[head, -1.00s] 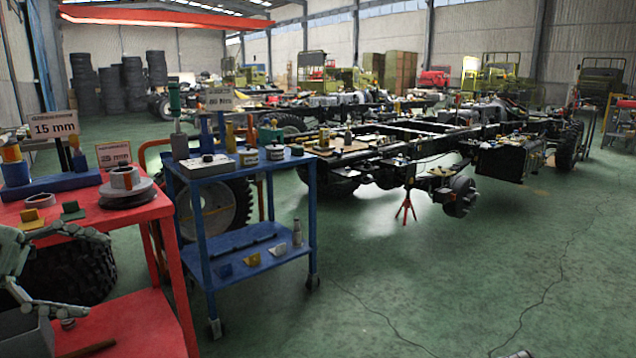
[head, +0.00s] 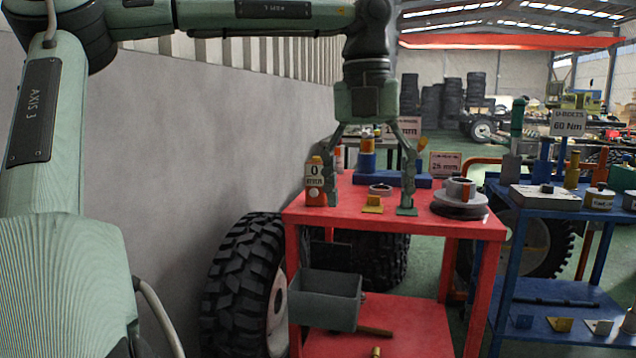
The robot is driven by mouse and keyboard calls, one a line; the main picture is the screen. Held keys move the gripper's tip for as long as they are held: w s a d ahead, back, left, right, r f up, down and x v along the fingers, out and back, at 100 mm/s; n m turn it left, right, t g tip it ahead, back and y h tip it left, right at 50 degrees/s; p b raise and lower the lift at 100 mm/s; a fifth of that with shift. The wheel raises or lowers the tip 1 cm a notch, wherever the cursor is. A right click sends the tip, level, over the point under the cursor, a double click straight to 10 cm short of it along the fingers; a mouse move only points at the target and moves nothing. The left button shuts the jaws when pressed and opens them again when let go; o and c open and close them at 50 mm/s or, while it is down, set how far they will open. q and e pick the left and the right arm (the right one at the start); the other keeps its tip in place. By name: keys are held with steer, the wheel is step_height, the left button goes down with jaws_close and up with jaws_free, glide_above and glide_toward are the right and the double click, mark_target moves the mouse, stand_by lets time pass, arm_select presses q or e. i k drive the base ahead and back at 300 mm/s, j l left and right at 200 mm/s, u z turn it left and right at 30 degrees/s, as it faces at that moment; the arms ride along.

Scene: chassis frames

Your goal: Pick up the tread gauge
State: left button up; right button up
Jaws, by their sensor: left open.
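My left gripper (head: 371,200) comes down from above over the red table (head: 330,222). Its fingers are spread wide and it is open and empty. A small orange and white upright piece with a "0 mm" face (head: 315,182) stands at the table's left edge, just left of the left finger and close to it. It looks like the tread gauge, though I cannot be sure. A yellow wedge-shaped piece (head: 373,205) and a grey ring (head: 381,189) lie between the fingers as seen from here. My right gripper is not in view.
A blue block (head: 425,181) with an orange-topped cylinder (head: 367,158) stands behind. A grey ringed part (head: 460,196) sits to the right. A grey bin (head: 325,298) hangs below. A blue cart (head: 575,208) stands right, a wall left.

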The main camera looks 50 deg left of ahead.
mark_target(314, 178)
steer(key=i+j, duration=0.15)
steer(key=j, duration=0.25)
steer(key=i+j, duration=0.1)
steer(key=j, duration=0.25)
steer(key=i+j, duration=0.15)
steer(key=j, duration=0.25)
steer(key=i+j, duration=0.1)
steer(key=j, duration=0.3)
steer(key=i+j, duration=0.15)
steer(key=j, duration=0.2)
steer(key=i+j, duration=0.15)
steer(key=j, duration=0.25)
